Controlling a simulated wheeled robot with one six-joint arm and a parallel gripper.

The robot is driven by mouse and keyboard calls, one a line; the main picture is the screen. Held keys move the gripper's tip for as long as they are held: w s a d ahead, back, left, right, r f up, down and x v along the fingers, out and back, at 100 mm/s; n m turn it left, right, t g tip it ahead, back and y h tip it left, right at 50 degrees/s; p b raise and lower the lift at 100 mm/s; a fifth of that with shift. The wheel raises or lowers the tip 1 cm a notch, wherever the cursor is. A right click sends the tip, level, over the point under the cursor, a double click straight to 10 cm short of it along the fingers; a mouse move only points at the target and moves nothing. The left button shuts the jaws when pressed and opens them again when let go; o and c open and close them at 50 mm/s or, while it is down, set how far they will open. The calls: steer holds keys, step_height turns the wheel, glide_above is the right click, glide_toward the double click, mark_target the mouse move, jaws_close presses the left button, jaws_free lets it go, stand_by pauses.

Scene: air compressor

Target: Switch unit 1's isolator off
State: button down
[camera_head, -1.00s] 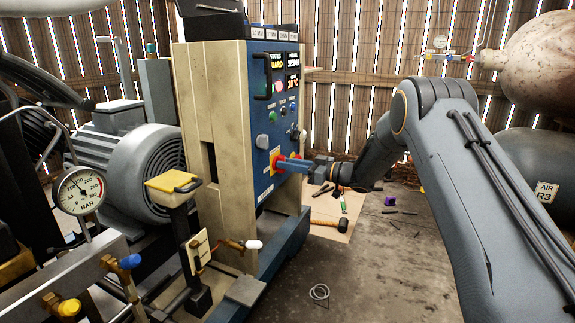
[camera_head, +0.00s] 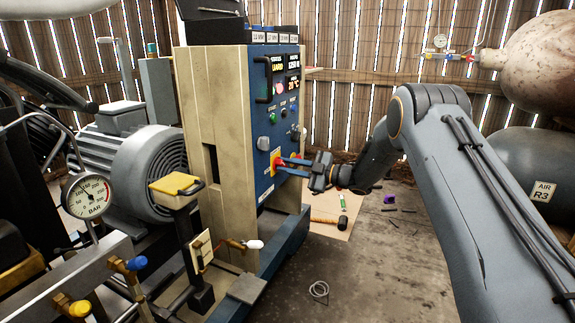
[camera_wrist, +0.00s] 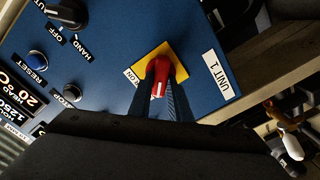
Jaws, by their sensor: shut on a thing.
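Unit 1's isolator is a red rotary handle (camera_wrist: 157,70) on a yellow square plate (camera_wrist: 179,75), set in a blue panel. A "UNIT 1" label (camera_wrist: 217,73) is beside it, and a partly covered label ending in "ON" is on the plate's other side. In the head view the isolator (camera_head: 275,163) is low on the cabinet's front. My gripper (camera_head: 284,165) reaches it from the right; in the wrist view its two dark fingers (camera_wrist: 160,92) are shut on the red handle, one on each side. The fingers hide part of the handle and plate.
The cabinet's blue panel (camera_head: 262,125) carries other knobs, buttons and displays above the isolator, including a black selector knob (camera_wrist: 70,12). A motor (camera_head: 150,160) and a pressure gauge (camera_head: 88,195) stand left. A hammer (camera_head: 335,222) and loose tools lie on the floor; bare floor is at right.

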steer(key=n, duration=0.4)
steer(key=shift+f+n, duration=0.1)
steer(key=shift+n, duration=0.2)
steer(key=shift+s+f+n+p, duration=0.15)
steer(key=shift+n+p, duration=0.15)
steer(key=shift+n, duration=1.7)
steer(key=c, duration=1.6)
jaws_free()
steer(key=shift+c, duration=0.2)
steer(key=p+v, duration=0.2)
steer(key=v, duration=0.5)
steer(key=shift+d, duration=0.4)
